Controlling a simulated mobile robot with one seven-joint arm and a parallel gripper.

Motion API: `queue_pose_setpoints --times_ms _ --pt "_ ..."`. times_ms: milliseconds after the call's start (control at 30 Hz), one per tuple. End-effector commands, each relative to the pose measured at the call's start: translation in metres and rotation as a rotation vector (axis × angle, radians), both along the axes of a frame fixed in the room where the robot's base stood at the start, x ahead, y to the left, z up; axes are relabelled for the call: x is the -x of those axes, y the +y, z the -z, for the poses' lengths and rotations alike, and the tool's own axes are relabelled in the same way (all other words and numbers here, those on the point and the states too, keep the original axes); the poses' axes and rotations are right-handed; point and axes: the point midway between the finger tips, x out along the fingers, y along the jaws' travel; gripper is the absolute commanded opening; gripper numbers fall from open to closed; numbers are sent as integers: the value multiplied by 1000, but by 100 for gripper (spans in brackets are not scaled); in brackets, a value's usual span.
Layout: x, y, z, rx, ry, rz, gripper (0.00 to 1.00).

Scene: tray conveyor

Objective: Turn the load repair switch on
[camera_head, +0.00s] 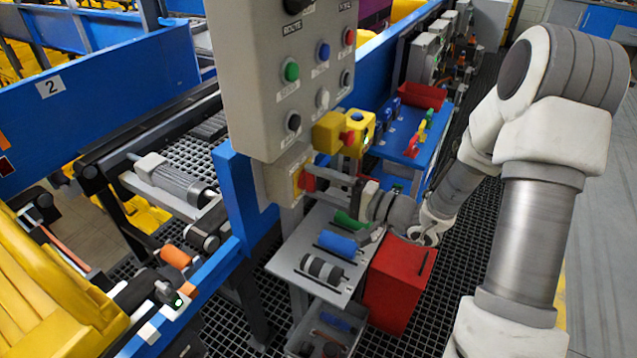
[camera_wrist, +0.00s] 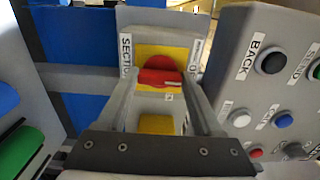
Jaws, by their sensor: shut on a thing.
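A red rotary switch knob (camera_wrist: 160,78) sits on a yellow plate on a small grey box, in the upper middle of the wrist view. It also shows in the head view (camera_head: 307,181), below the large button panel. A label reading "SECTI..." is partly hidden beside it, and no "load repair" wording is legible. My gripper (camera_head: 318,180) reaches in from the right, with one finger on each side of the knob. In the wrist view my gripper (camera_wrist: 163,88) is shut on the red knob. The fingers cover part of the plate and labels.
The grey button panel (camera_head: 265,75) hangs directly above the switch. Below my gripper are a grey shelf (camera_head: 290,255) with coloured cylinders and a red box (camera_head: 395,285). A blue post (camera_head: 235,190) stands left of the switch. A blue bench (camera_head: 405,130) with small parts is behind.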

Motion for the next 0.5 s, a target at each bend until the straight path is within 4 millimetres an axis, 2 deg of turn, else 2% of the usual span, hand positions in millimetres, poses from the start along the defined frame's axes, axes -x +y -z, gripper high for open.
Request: queue_pose_setpoints --times_ms 267,500 --pt "0 0 0 -34 52 0 12" --pt "0 0 0 -124 188 0 12"
